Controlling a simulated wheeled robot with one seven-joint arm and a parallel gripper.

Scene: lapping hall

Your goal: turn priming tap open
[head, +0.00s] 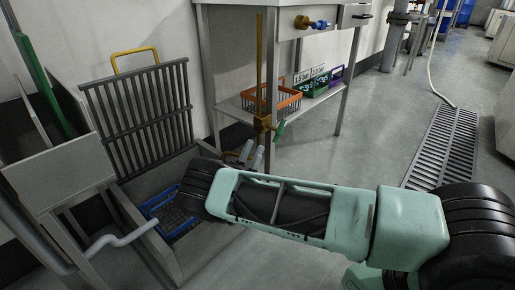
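A brass tap (263,123) with a green lever (279,130) sits low on a thin vertical brass pipe in front of the bench. The lever slants down to the right of the pipe. A second brass tap (302,22) with a blue handle (320,25) is on the bench's front edge. I cannot tell from labels which is the priming tap. My gripper (251,154) is just below and left of the green lever, its two pale fingers apart, with no object visible between them. Its base is hidden behind my wrist.
A steel trough with an upright rack (140,110) and a blue basket (168,212) is at left. The bench shelf holds an orange basket (271,100), a green crate (313,87) and a purple crate (337,75). A bench leg (347,80) stands right; floor beyond is clear, with a drain grate (445,145).

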